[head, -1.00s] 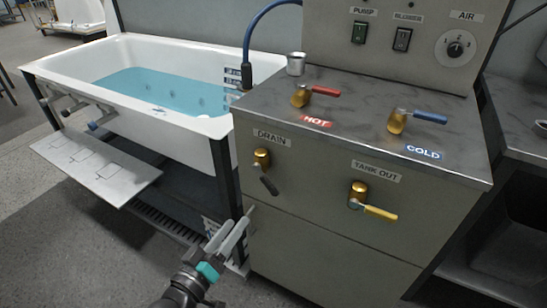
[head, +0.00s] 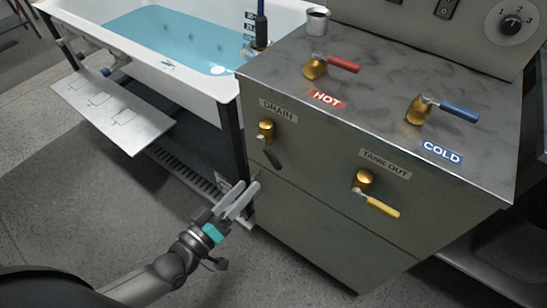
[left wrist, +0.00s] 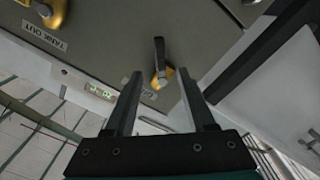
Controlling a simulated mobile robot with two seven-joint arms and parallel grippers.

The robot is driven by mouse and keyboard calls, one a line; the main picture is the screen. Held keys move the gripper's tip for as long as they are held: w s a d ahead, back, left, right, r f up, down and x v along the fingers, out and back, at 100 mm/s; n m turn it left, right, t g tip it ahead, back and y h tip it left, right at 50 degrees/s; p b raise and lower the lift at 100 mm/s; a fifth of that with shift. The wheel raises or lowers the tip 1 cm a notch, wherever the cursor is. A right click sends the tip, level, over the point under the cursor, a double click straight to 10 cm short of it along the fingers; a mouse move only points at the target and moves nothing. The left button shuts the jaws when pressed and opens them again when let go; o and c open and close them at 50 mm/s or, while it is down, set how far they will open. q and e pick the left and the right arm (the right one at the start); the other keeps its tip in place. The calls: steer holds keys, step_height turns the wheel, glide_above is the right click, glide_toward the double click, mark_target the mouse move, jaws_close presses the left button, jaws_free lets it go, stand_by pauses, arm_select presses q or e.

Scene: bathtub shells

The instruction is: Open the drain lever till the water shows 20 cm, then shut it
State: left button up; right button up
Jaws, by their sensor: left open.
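The drain valve, a brass body (head: 265,129) with a dark lever (head: 272,156), is on the cabinet front under the DRAIN label (head: 278,110). Its lever slants down to the right. My left gripper (head: 250,188) is open and empty, below and slightly left of the lever, apart from it. In the left wrist view the dark lever (left wrist: 159,50) and brass body (left wrist: 161,78) show beyond and between the open fingers (left wrist: 160,88). Blue water (head: 165,35) lies in the white tub (head: 205,82). Depth marks (head: 250,28) are too small to read surely. My right gripper is out of view.
The yellow TANK OUT lever (head: 378,204) sits right of the drain on the same front. Red HOT (head: 343,64) and blue COLD (head: 458,111) levers are on the cabinet top, with a metal cup (head: 317,22). A grey panel (head: 115,110) juts out beside the tub.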

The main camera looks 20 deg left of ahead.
mark_target(271, 161)
arm_select(q)
steer(key=b+x, duration=0.2)
steer(key=x, duration=0.7)
steer(key=shift+w+d+f, duration=0.1)
steer(key=shift+w, duration=0.2)
steer(key=shift+x, duration=0.75)
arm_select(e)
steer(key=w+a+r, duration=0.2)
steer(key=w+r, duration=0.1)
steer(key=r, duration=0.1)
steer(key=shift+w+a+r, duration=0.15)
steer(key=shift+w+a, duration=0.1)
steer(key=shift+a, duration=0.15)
arm_select(q)
steer(key=shift+c, duration=0.2)
jaws_close()
